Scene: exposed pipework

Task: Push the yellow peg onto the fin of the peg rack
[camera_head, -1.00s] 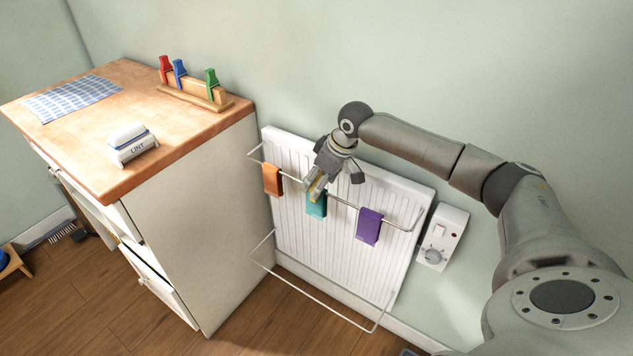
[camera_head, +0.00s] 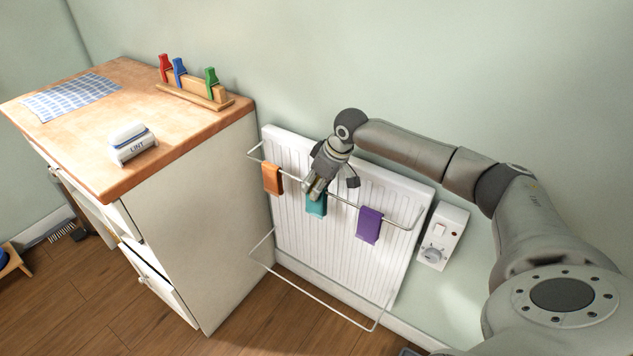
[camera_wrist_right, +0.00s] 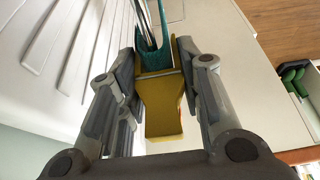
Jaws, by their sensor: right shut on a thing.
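My right gripper (camera_head: 316,188) is at the radiator's upper rail, by the teal cloth (camera_head: 317,206). In the right wrist view its fingers are shut on the yellow peg (camera_wrist_right: 163,105), one on each side. The teal cloth (camera_wrist_right: 155,58) is directly ahead and overlaps the peg's far end; I cannot tell whether the peg clips it. In the head view the fingers hide most of the peg. The peg rack (camera_head: 192,97) stands on the worktop, with a red peg (camera_head: 165,68), a blue peg (camera_head: 179,73) and a green peg (camera_head: 211,82) on its fin. My left gripper is not in view.
An orange cloth (camera_head: 272,179) and a purple cloth (camera_head: 369,226) hang on the same rail. The white radiator (camera_head: 345,245) is beside the cabinet (camera_head: 210,230). A lint box (camera_head: 131,145) and a checked cloth (camera_head: 70,97) lie on the worktop. A control box (camera_head: 443,237) is at right.

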